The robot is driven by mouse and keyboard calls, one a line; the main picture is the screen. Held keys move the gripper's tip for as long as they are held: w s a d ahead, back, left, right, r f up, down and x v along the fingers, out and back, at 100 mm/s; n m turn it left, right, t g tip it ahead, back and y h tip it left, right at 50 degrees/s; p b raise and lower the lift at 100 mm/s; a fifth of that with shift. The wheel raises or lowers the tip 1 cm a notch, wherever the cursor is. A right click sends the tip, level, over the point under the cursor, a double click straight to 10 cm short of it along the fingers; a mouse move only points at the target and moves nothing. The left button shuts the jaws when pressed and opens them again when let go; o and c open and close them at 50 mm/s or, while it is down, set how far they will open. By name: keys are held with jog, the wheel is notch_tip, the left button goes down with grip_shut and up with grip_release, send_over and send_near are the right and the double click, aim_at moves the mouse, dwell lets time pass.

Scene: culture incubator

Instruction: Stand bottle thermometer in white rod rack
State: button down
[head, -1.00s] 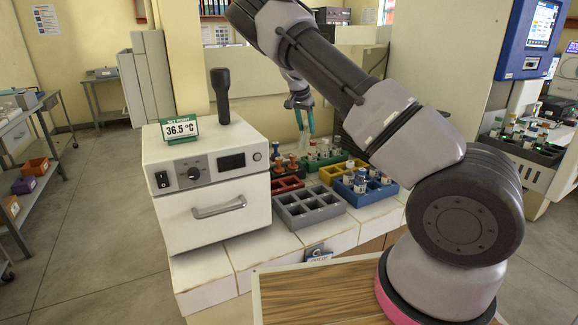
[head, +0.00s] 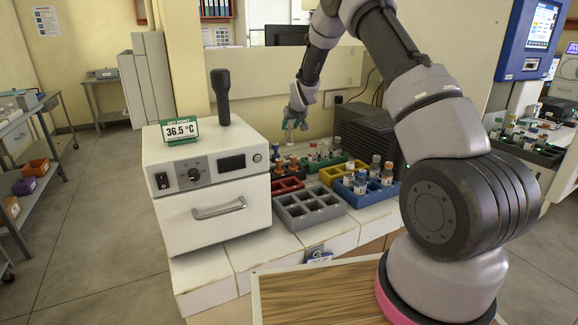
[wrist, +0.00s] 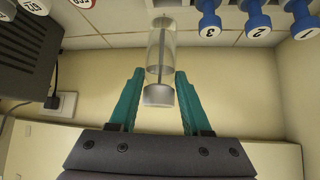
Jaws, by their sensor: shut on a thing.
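My gripper (wrist: 160,76) has two teal fingers, one on each side of a clear bottle thermometer (wrist: 162,55), and is shut on it. The bottle has a pale grey cap at its near end and a thin dark rod inside. In the head view my gripper (head: 296,121) is above the back of the white counter, behind the colored racks. The bottle thermometer (head: 290,131) shows there only as a small pale shape above the counter. I cannot make out the white rod rack in either view.
A white incubator (head: 208,185) stands left of a grey empty rack (head: 308,207), a blue rack (head: 376,193), a yellow rack (head: 335,175), a red rack (head: 287,185) and a green rack (head: 325,162). Blue numbered pieces (wrist: 256,18) show at the wrist view's upper right. A dark box (head: 365,135) stands behind.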

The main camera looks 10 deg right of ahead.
notch_tip(320, 180, down, 10)
dwell(0.5)
jog(key=c, duration=0.6)
grip_release()
jog(key=shift+f, duration=0.1)
jog(key=v, duration=1.2)
jog(key=shift+w, duration=0.15)
jog(key=s+d+r+m, duration=0.1)
jog(key=s+d+r, duration=0.1)
jog(key=s+r, duration=0.75)
jog(key=s+d+r+m, duration=0.25)
jog(key=s+r, duration=0.45)
jog(key=r, duration=0.6)
jog(key=shift+m+g+y, duration=0.5)
jog(key=shift+m+g, duration=0.4)
jog(key=shift+m, duration=0.05)
jog(key=s+r, duration=0.2)
jog(key=s, duration=0.7)
jog(key=s+r, duration=0.3)
jog(key=s, duration=0.6)
jog(key=s+d+r, duration=0.1)
jog(key=s+r, duration=0.1)
jog(key=s, duration=0.7)
jog(key=shift+s+r, duration=0.25)
jog(key=shift+s, duration=0.15)
